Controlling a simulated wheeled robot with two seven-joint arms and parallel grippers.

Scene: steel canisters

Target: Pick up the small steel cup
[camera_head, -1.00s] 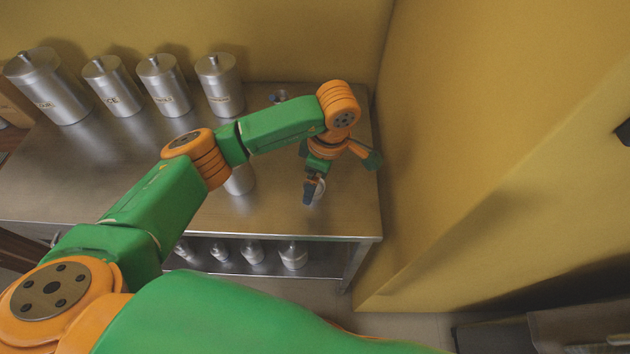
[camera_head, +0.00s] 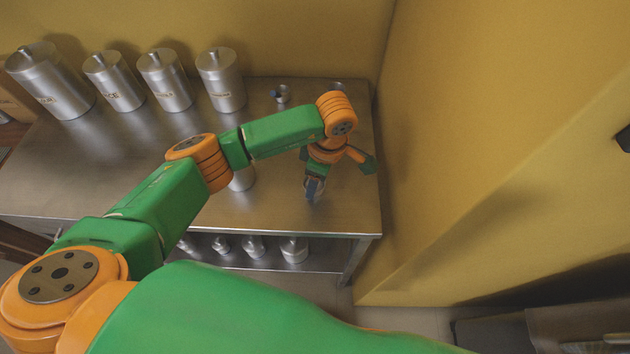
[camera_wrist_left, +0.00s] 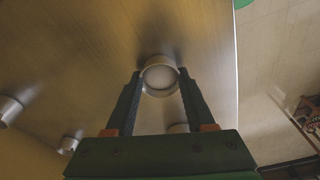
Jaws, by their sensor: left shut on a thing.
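The small steel cup (camera_wrist_left: 160,75) shows in the wrist view as a round, shiny rim between the tips of my left gripper's two dark fingers (camera_wrist_left: 160,84). My left gripper is shut on it. In the head view my left gripper (camera_head: 314,190) points down near the right front of the steel table (camera_head: 262,208). There the fingers mostly hide the cup. I cannot tell whether the cup touches the tabletop or is just clear of it. My right gripper is not in view.
Several tall lidded canisters, one at the back (camera_head: 221,82), stand along the yellow wall. A small cup (camera_head: 281,96) stands at the back right, and another steel vessel (camera_head: 241,179) is partly behind my arm. Small canisters (camera_head: 294,249) sit on the lower shelf.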

